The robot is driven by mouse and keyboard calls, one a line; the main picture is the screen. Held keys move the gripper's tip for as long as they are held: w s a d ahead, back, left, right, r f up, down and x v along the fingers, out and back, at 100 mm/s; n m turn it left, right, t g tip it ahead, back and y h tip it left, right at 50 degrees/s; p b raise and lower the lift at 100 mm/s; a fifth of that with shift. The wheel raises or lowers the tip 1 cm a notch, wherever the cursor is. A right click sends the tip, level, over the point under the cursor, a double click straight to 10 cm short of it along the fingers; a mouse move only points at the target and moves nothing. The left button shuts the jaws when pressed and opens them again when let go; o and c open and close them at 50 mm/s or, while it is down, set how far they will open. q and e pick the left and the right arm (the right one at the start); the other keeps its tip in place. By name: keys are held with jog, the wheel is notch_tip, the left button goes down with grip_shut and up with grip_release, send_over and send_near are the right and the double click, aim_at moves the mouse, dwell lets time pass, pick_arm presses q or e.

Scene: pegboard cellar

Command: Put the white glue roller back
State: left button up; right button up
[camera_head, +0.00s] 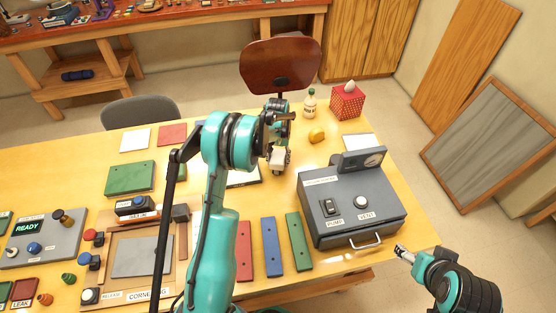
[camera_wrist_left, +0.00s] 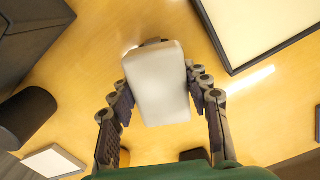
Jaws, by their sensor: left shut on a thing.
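The white glue roller (camera_head: 278,158) is a pale block-shaped thing in the middle of the table. My left gripper (camera_head: 279,163) reaches over the table and is shut on it. In the left wrist view the white glue roller (camera_wrist_left: 157,84) sits between the two dark fingers of my left gripper (camera_wrist_left: 158,95), with wood tabletop around it. I cannot tell whether its far end touches the table. My right gripper (camera_head: 403,251) is at the table's right front edge, apart from the roller; its fingers are too small to read.
A dark-framed pale pad (camera_head: 243,180) lies beside the left gripper, partly hidden by my arm. A grey pump-and-vent box (camera_head: 350,209) stands to the right. Red, blue and green bars (camera_head: 270,246) lie in front. A yellow object (camera_head: 317,135), bottle (camera_head: 309,103) and tissue box (camera_head: 346,101) stand behind.

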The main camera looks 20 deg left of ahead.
aim_at(278, 156)
pick_arm(q)
jog(key=o, duration=1.1)
jog(key=shift+f, duration=0.1)
jog(key=shift+r+p, duration=0.35)
jog(key=s+d+r+t+p, duration=0.1)
jog(key=s+d+r, duration=0.1)
jog(key=r, duration=0.8)
jog(key=s+d+r+t+p, duration=0.1)
jog(key=s+d+r, duration=0.15)
jog(key=r, duration=0.65)
jog(key=s+d+r+m+t, duration=0.2)
jog(key=s+d+r, duration=0.3)
jog(key=s, duration=0.4)
jog(key=s+d+t, duration=0.1)
jog(key=s, duration=0.4)
jog(key=s+d+f+t, duration=0.1)
jog(key=s, duration=0.4)
jog(key=s+d+m+t, duration=0.1)
jog(key=s, duration=0.3)
jog(key=shift+s+d+f, duration=0.2)
jog(key=shift+s+d, duration=0.05)
jog(key=shift+s, duration=0.15)
